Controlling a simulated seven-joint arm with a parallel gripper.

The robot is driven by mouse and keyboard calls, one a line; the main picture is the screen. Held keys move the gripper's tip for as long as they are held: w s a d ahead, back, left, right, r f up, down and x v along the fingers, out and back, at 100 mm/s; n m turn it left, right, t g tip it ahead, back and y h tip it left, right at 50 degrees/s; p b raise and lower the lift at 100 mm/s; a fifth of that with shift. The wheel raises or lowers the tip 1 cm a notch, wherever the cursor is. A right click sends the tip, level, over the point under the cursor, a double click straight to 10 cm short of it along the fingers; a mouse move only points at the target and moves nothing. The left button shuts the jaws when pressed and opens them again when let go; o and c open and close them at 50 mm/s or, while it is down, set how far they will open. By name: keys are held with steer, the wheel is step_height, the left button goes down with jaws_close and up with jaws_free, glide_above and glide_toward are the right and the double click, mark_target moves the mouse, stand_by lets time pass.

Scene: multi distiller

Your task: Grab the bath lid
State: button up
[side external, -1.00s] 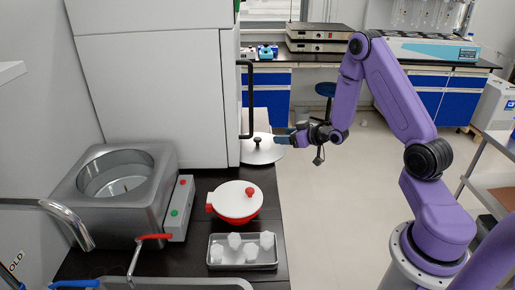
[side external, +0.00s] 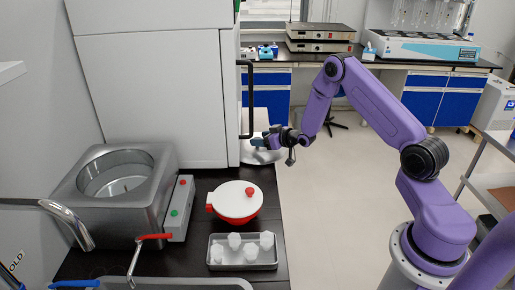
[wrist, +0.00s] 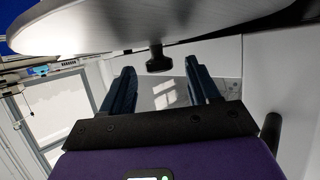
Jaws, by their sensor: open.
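The bath lid is a flat grey-white disc (side external: 257,158) on the dark bench, beside the tall white cabinet in the side external view. It also fills the top of the wrist view (wrist: 150,22). Its dark knob (wrist: 158,60) shows in the wrist view near the gap between my fingertips. In the side external view my gripper (side external: 260,141) is over the lid and hides the knob. My gripper (wrist: 160,72) is open, with one finger toward each side of the knob. I cannot tell how far the knob is between the fingers.
A steel bath (side external: 78,205) with a round opening stands at the left. A red pot with a white lid (side external: 236,200) and a metal tray (side external: 243,266) of white pieces are nearer on the bench. The cabinet's dark vertical handle (side external: 251,100) rises close to my gripper.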

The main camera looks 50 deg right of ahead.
steer(key=shift+w+f, duration=0.2)
steer(key=shift+w, duration=0.25)
jaws_close()
steer(key=shift+r, duration=0.15)
